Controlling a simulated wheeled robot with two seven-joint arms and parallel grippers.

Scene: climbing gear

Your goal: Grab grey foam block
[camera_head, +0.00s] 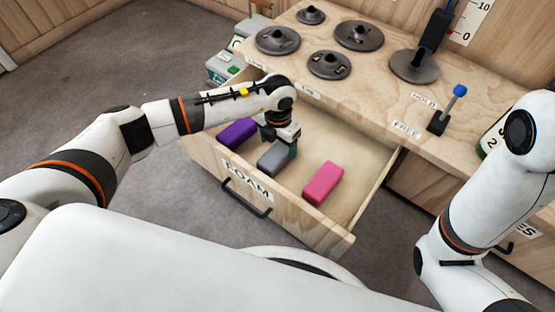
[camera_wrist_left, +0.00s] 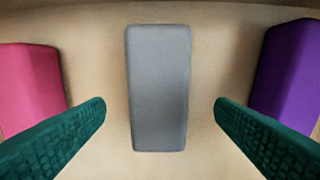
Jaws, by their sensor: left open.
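The grey foam block (camera_head: 274,158) lies in the open drawer labelled FOAM (camera_head: 329,235), between a purple block and a pink block. My left gripper (camera_head: 281,143) is over the grey block, pointing down into the drawer. In the left wrist view the grey block (camera_wrist_left: 159,88) lies lengthwise between my two green fingers, with a gap on each side. The left gripper is open and empty. My right arm (camera_head: 490,180) shows at the right, but its gripper is out of view.
The pink block (camera_head: 323,183) lies to the right in the drawer and the purple block (camera_head: 237,132) to the left. The wooden counter (camera_head: 340,92) behind holds several dark weight discs (camera_head: 278,40) and a blue-topped lever (camera_head: 447,108). Bare drawer floor shows around the blocks.

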